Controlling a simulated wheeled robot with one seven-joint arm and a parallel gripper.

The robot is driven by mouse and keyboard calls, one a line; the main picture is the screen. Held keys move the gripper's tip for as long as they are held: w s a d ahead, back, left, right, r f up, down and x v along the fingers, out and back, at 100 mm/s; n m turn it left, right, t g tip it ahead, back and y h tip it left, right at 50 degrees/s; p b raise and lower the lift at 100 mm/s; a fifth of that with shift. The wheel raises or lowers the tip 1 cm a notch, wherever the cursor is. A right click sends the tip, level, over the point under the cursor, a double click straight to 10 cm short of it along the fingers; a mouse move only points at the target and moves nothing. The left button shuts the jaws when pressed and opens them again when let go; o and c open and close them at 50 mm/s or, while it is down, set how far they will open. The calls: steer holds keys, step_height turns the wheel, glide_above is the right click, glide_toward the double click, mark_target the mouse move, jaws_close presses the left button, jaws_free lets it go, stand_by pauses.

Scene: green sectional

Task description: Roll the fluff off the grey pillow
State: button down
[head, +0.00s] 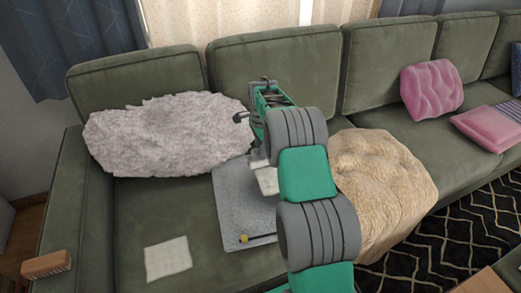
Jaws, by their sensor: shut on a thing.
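A flat grey square (232,200), which looks like the grey pillow, lies on the green seat in the middle; my arm covers its right side. My gripper (259,154) is above its far part, mostly hidden behind my own arm. A whitish block-like thing (267,181), possibly the roller, shows just below the gripper, over the grey square. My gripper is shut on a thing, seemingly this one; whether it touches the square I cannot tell. A small yellow-ended dark stick (243,239) lies at the square's near edge. I cannot make out fluff on the square.
A shaggy pale grey cushion or throw (165,135) leans on the backrest at left. A beige throw (385,185) lies right of my arm. A white square (167,258) lies on the left seat, a brown brush-like thing (46,263) on the armrest. Pink pillows (432,87) sit far right.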

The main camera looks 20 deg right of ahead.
steer(key=shift+f+b, duration=0.55)
steer(key=shift+f, duration=0.65)
steer(key=shift+r, duration=0.1)
